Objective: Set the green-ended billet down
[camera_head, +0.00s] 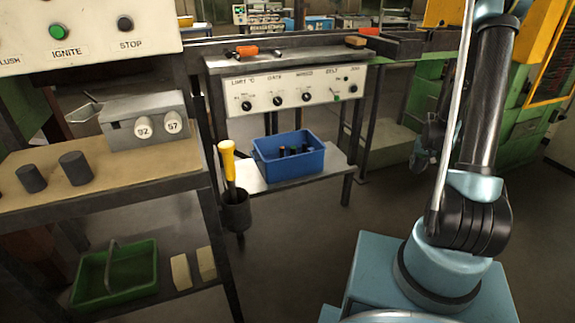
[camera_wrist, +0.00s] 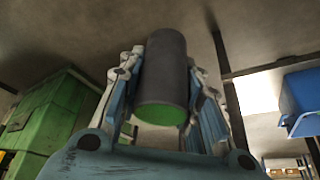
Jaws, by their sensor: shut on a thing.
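The green-ended billet (camera_wrist: 166,72) is a dark grey cylinder in the middle of the wrist view, with its green end face (camera_wrist: 162,114) towards the camera. My gripper (camera_wrist: 167,85) is shut on it, with a finger along each side. No surface is seen touching the billet.
A blue bin (camera_head: 289,168) with several dark pieces stands on a low shelf below a control panel (camera_head: 290,97). Two dark cylinders (camera_head: 76,168) (camera_head: 31,178) stand on the left bench. A green crate (camera_head: 117,275) sits below. A yellow-handled tool (camera_head: 228,160) stands in a holder. Open floor lies between the shelf and my base.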

